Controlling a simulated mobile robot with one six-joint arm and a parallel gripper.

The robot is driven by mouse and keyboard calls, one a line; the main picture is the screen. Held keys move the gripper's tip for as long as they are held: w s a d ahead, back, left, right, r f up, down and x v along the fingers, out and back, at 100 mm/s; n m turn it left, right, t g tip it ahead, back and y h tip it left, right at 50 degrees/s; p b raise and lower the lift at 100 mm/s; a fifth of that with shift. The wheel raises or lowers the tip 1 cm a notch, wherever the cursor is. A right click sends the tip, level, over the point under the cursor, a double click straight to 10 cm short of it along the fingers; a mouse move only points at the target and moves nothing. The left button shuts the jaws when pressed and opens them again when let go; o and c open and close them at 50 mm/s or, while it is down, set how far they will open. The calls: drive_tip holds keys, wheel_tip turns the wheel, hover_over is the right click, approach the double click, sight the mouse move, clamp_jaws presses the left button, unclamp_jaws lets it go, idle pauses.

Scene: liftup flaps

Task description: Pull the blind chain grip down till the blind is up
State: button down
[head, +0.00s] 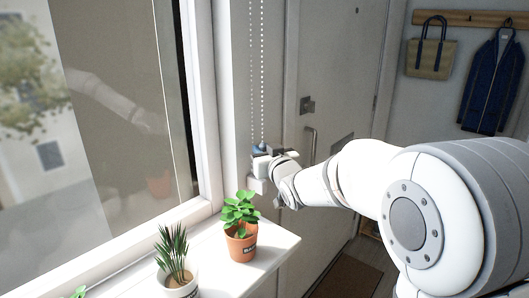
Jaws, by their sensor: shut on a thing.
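The blind chain (262,75) hangs as two white beaded strands beside the window frame. My white arm reaches in from the right.
A leafy plant in a terracotta pot (241,243) stands on the sill (275,242) just below my gripper. A spiky plant in a white pot (178,280) is nearer. A door (335,80) with a handle is behind; a bag (430,55) and jacket (492,80) hang at right.

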wheel_tip(320, 180, down, 4)
drive_tip(key=b, duration=0.2)
drive_tip(key=shift+f+b, duration=0.25)
drive_tip(key=shift+b, duration=0.05)
drive_tip(key=shift+f, duration=0.1)
drive_tip(key=c, duration=1.4)
unclamp_jaws()
drive_tip(key=shift+o, duration=0.4)
drive_tip(key=shift+r, duration=0.2)
drive_tip(key=shift+s, duration=0.15)
drive_tip(key=v, duration=0.7)
drive_tip(key=shift+s, duration=0.2)
drive_tip(key=shift+d, duration=0.2)
